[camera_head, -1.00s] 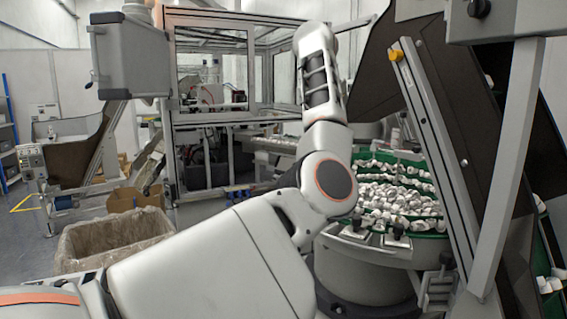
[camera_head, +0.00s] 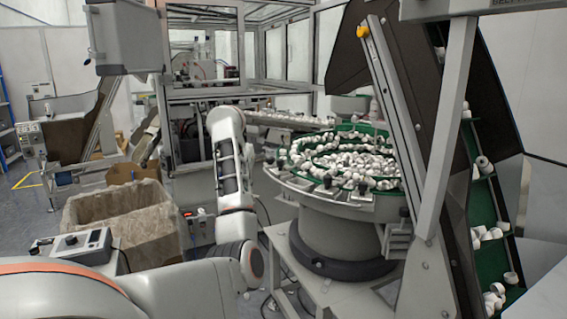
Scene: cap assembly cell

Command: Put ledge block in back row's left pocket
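No ledge block, row or pocket can be made out in the head view. One of my arms, the left, comes in from the lower left and bends upward near the middle. No gripper fingers show on it, so I cannot see what its gripper holds. My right arm and gripper are out of view.
A round feeder bowl (camera_head: 330,205) full of white caps stands right of centre. A slanted conveyor (camera_head: 400,130) with green cleats rises at the right. A lined bin (camera_head: 120,205) and a control box (camera_head: 82,243) are at the left. A framed machine (camera_head: 205,95) stands behind.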

